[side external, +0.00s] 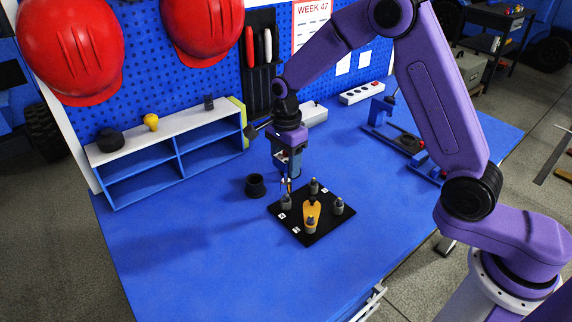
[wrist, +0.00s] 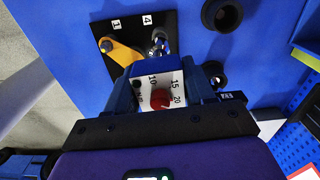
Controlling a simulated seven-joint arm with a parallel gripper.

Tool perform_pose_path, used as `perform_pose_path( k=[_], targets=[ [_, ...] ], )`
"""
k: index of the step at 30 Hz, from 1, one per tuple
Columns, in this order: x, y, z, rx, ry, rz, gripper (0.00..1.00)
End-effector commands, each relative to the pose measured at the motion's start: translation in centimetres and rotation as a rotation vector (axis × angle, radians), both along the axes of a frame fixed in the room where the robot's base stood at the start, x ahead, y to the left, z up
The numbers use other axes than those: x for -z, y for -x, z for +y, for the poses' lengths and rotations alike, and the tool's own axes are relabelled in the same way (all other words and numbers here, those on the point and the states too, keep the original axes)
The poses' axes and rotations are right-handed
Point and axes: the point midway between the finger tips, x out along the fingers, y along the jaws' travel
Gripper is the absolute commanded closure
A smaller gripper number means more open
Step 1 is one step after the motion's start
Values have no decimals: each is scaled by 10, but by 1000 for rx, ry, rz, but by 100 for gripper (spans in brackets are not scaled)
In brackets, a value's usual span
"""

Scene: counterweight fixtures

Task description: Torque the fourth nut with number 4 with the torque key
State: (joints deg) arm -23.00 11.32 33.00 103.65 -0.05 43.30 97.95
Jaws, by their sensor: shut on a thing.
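My gripper (side external: 287,160) is shut on the torque key, a white-faced block (wrist: 158,92) with a red knob and the numbers 10, 15 and 20 between my fingers in the wrist view. In the side view its thin shaft (side external: 287,184) points down at the left nut post (side external: 286,203) of the black plate (side external: 326,226). In the wrist view the key's shiny end (wrist: 158,44) is beside the label 4 (wrist: 147,20). I cannot tell whether it is seated on the nut. Label 1 (wrist: 116,25) is to its left.
A black cup (side external: 255,185) stands left of the plate. A blue shelf (side external: 170,160) stands behind, and a blue fixture (side external: 395,130) at the back right. The front left of the blue table is clear.

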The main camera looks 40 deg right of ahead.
Motion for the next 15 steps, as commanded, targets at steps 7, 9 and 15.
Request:
perform_pose_path(
  k=[7, 9, 15],
  targets=[
    [-8, 0, 0, 0, 0, -1, 95],
    [-9, 0, 0, 0, 0, -1, 95],
    [-9, 0, 0, 0, 0, -1, 95]
  ],
)
